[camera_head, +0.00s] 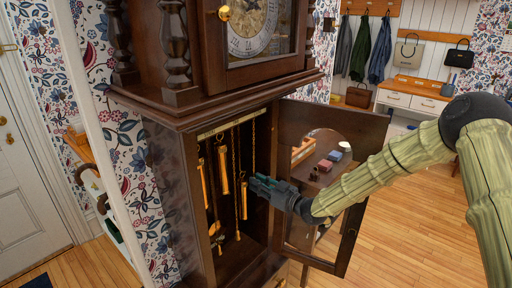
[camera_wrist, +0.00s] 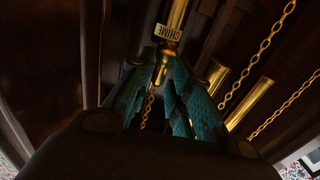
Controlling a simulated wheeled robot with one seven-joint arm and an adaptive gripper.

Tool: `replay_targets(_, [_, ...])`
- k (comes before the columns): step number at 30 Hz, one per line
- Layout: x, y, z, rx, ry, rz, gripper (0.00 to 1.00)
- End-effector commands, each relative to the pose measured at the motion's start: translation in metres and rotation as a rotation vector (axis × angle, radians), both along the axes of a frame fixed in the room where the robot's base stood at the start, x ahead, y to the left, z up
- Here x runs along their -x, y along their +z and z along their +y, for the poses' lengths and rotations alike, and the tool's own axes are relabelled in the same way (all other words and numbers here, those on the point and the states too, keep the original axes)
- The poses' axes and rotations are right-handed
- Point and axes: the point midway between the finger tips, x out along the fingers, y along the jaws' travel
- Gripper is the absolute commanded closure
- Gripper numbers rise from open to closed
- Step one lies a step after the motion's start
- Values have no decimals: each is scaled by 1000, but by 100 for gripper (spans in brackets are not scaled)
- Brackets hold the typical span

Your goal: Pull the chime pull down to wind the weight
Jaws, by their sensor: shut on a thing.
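The tall dark wood clock's lower case (camera_head: 230,255) stands open, with chains and brass cylinders hanging inside. My gripper (camera_head: 254,183) reaches into the opening from the right, near the rightmost chain (camera_head: 253,145). In the wrist view its teal fingers (camera_wrist: 168,75) are closed together just below a brass cylinder (camera_wrist: 177,12) with a plate reading CHIME (camera_wrist: 167,32). They are shut on the chime pull; the gripped part is mostly hidden by the fingers. A length of chain (camera_wrist: 150,106) shows between the fingers.
The clock's arched glass door (camera_head: 350,225) is swung open to the right, close under my arm. Other brass weights (camera_head: 223,170) hang left of the gripper, and they also show beside the fingers in the wrist view (camera_wrist: 249,103). Wooden floor (camera_head: 405,215) is clear at right.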

Motion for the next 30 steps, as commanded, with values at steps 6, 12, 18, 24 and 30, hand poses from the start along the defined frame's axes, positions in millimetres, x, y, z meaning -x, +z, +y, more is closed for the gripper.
replay_targets(6, [3, -21, 0, 7, 2, 10, 100])
replay_targets(12, [3, -31, 0, 7, 2, 10, 100])
replay_targets(18, [3, -42, 0, 7, 2, 10, 100])
replay_targets(24, [3, -52, 0, 6, 3, 9, 100])
replay_targets(30, [3, -62, 0, 6, 3, 9, 100])
